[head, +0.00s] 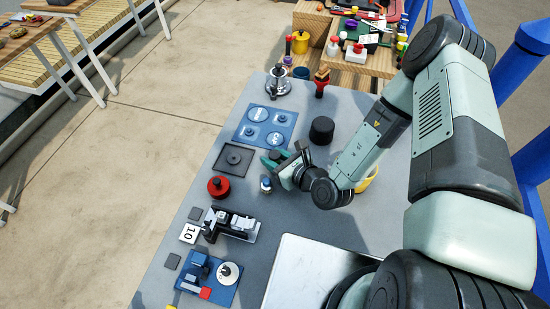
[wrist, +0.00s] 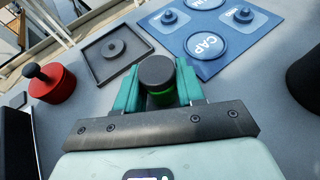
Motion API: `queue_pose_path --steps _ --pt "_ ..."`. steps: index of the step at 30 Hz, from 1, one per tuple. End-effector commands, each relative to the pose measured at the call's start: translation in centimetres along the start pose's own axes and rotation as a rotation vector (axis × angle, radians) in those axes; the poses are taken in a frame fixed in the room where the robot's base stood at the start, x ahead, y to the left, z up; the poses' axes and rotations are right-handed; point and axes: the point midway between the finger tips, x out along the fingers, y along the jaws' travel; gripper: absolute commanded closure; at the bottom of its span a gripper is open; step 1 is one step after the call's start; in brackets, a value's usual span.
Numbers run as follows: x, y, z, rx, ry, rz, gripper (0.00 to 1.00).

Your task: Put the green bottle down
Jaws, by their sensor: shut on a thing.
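My gripper (head: 275,160) is over the grey table, left of the black round knob. In the head view the bottle is mostly hidden by the gripper.
A dark square tray (head: 222,169) with a round centre is left of my gripper. A blue board (head: 245,137) marked CAP lies beyond. A red knobbed pot (head: 219,187), a small blue-and-white item (head: 266,184) and a black cylinder (head: 321,130) stand nearby.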

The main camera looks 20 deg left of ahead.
Motion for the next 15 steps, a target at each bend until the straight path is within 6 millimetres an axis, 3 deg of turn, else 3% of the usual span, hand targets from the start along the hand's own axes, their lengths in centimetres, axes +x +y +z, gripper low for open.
queue_pose_path --steps 11,12,15 --pt "0.19 -0.01 -0.39 -0.001 -0.001 0.0 0.92" --pt "0.22 -0.01 -0.47 -0.001 -0.001 0.0 0.6" --pt "0.2 -0.02 -0.43 -0.001 -0.001 0.0 0.45"
